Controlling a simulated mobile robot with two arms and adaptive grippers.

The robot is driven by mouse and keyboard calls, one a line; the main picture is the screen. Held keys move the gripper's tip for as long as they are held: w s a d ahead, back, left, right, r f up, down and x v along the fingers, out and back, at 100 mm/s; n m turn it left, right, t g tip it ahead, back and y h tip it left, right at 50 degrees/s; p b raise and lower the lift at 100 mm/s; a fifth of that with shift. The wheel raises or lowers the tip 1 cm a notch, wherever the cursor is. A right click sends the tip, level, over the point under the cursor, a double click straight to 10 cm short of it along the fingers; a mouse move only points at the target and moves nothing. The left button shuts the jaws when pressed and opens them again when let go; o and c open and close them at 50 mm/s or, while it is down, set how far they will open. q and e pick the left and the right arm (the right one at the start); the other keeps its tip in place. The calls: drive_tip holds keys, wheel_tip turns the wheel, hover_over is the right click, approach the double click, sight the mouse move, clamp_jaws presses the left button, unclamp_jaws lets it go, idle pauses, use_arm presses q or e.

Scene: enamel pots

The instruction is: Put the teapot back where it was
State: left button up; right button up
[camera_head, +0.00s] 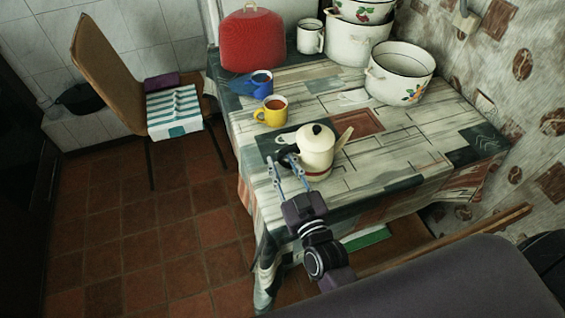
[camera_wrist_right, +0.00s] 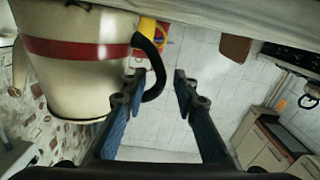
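The cream teapot (camera_head: 317,158) with a black lid knob and a red band stands upright on the table (camera_head: 405,150), near its front edge. Its spout points right and its black handle faces left. My right gripper (camera_head: 283,163) is open at the handle side. In the right wrist view, which looks upside down, the teapot (camera_wrist_right: 75,60) fills the left side. Its black handle (camera_wrist_right: 157,72) reaches between the open fingers of my right gripper (camera_wrist_right: 158,82), closer to the left finger. I cannot tell if they touch. My left gripper is not in view.
A yellow mug (camera_head: 272,111) and a blue mug (camera_head: 262,83) stand behind the teapot. A red cover (camera_head: 251,40), a white mug (camera_head: 310,37) and enamel pots (camera_head: 400,75) stand farther back. The right front tabletop is clear. A chair (camera_head: 108,75) stands left.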

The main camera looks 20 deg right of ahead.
drive_tip(key=shift+r, duration=0.2)
drive_tip(key=s, duration=0.8)
drive_tip(key=s+b, duration=0.1)
drive_tip(key=s, duration=0.3)
drive_tip(key=shift+d, duration=0.25)
